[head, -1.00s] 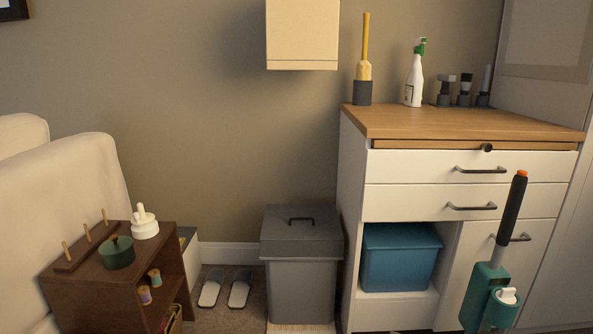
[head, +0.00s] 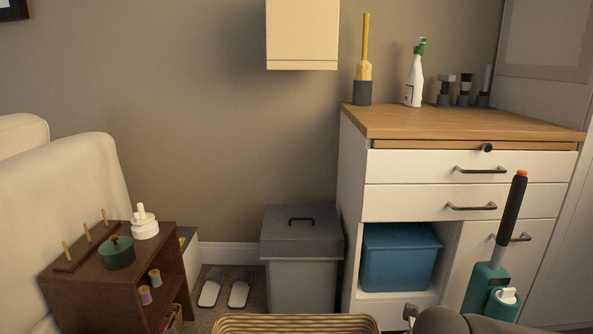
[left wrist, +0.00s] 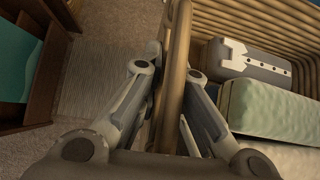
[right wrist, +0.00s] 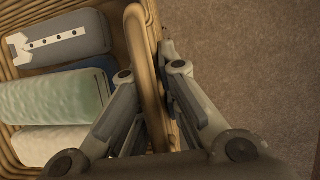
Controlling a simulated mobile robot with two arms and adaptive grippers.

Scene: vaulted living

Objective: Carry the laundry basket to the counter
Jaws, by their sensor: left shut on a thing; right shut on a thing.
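The wicker laundry basket's far rim (head: 296,323) shows at the bottom of the head view. In the left wrist view my left gripper (left wrist: 172,90) is shut on the basket's rim and handle (left wrist: 176,60). In the right wrist view my right gripper (right wrist: 152,90) is shut on the opposite side of the basket (right wrist: 143,50). Folded cloths, grey (right wrist: 62,42) and pale green (right wrist: 50,98), lie inside. The counter (head: 455,122) is a wooden top over white drawers at the right. Part of my right arm shows at the bottom right of the head view; my left gripper is hidden there.
On the counter stand a yellow-handled brush (head: 364,70), a spray bottle (head: 414,80) and several small dark items (head: 464,90). A grey bin (head: 301,255) stands left of the counter. A dark shelf (head: 110,275) is at left.

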